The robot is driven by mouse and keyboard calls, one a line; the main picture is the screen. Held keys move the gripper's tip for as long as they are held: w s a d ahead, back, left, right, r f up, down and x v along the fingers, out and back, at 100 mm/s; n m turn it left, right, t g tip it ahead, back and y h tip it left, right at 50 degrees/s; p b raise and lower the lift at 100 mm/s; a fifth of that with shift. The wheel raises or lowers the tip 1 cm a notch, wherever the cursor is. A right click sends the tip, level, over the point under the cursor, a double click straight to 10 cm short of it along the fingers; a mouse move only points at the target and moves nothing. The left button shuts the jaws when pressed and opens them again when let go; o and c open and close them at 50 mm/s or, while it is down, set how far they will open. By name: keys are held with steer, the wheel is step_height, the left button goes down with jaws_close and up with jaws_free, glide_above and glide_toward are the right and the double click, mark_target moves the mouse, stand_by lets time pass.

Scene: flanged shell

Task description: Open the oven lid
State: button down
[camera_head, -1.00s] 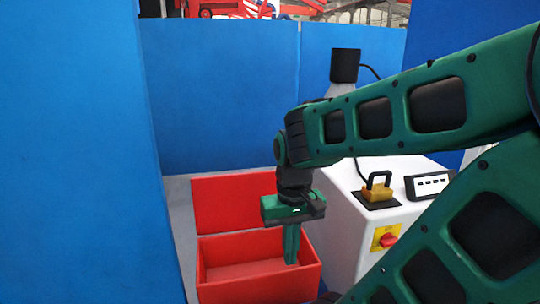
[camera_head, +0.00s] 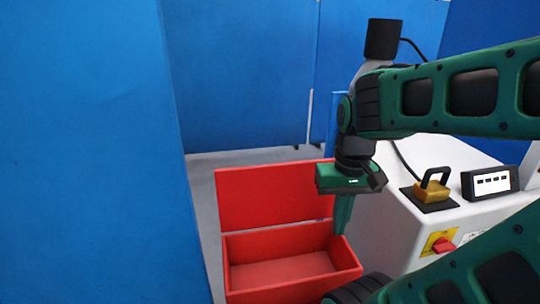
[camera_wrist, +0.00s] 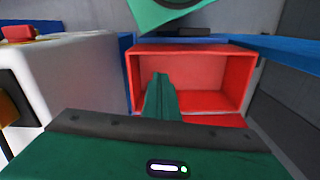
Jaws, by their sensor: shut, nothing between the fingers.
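A yellow block with a black loop handle (camera_head: 433,187) sits on a dark square plate on top of the white machine (camera_head: 383,215); it looks like the oven lid and lies flat. My gripper (camera_head: 341,230) points down, shut and empty, left of the machine and by the right part of the red box. In the wrist view its fingers (camera_wrist: 158,80) show as one closed green wedge in front of the box. My forearm crosses the right of the head view and covers part of the machine.
The open red box (camera_head: 290,240), its lid raised at the back, stands on the floor and looks empty inside. A small panel (camera_head: 489,183) and a red knob on yellow (camera_head: 441,245) are on the machine. Blue partitions (camera_head: 90,140) enclose the left and back.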

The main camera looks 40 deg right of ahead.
steer(key=w+d+r+n+t, duration=0.1)
steer(key=w+r, duration=0.4)
steer(key=w, duration=0.4)
steer(key=w+r, duration=0.5)
steer(key=w, duration=0.5)
steer(key=w+d+r+n+t, duration=0.1)
steer(key=w+r, duration=0.3)
steer(key=w, duration=0.5)
step_height(320, 180, down, 9)
steer(key=s+a, duration=0.1)
steer(key=shift+s+a+r+h, duration=0.2)
steer(key=shift+s+h, duration=0.1)
steer(key=shift+h, duration=0.1)
